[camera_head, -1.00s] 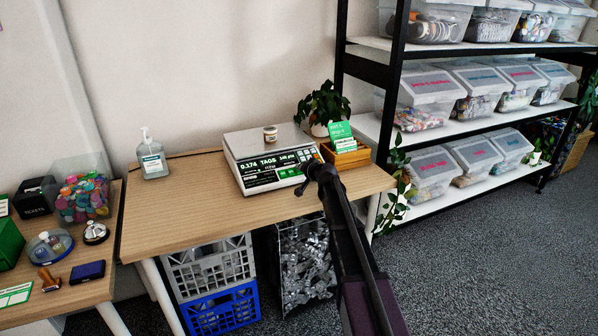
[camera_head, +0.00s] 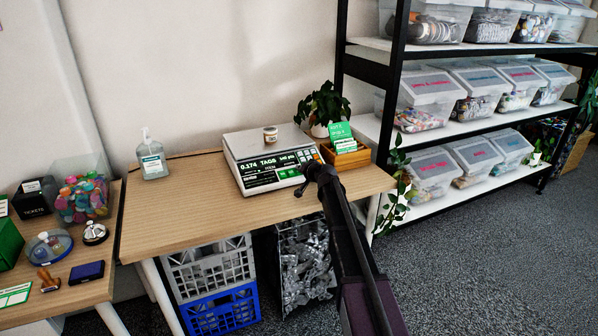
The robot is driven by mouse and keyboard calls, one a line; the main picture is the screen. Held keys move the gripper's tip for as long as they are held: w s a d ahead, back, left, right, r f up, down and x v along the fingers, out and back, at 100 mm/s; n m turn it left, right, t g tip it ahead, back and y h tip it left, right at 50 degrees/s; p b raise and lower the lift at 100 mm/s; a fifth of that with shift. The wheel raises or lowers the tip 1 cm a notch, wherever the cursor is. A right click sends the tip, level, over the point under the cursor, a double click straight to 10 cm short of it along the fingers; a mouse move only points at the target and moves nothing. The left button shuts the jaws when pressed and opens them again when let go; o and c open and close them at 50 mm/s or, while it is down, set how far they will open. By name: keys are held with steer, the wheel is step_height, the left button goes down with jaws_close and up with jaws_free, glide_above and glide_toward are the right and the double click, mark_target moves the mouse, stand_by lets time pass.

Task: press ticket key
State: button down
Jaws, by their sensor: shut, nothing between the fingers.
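A white weighing scale (camera_head: 239,147) stands on the wooden table, with a small jar (camera_head: 270,134) on its pan. Its dark front panel (camera_head: 262,171) reads 0.174 and TAGS. Coloured keys (camera_head: 308,155) sit at the panel's right end. The label of the ticket key is too small to read. My gripper (camera_head: 300,190) is shut and empty, its tip just in front of the scale's lower right corner, near the keys. I cannot tell whether it touches the scale.
A wooden card box (camera_head: 346,158) with green cards and a potted plant (camera_head: 322,105) stand right of the scale. A pump bottle (camera_head: 152,158) stands at the back left. The table (camera_head: 180,212) is clear left of the scale. Crates (camera_head: 210,270) are below.

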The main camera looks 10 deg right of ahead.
steer(key=shift+r, duration=0.15)
steer(key=shift+s+d+r+p, duration=0.1)
steer(key=shift+s+r+p, duration=0.2)
steer(key=shift+r+p, duration=0.3)
steer(key=r+p, duration=0.1)
steer(key=s+r+p, duration=0.1)
steer(key=r+p, duration=0.1)
steer(key=s+r+p, duration=0.1)
steer(key=shift+d+r+p, duration=0.25)
steer(key=shift+p, duration=0.1)
stand_by(0.3)
stand_by(0.5)
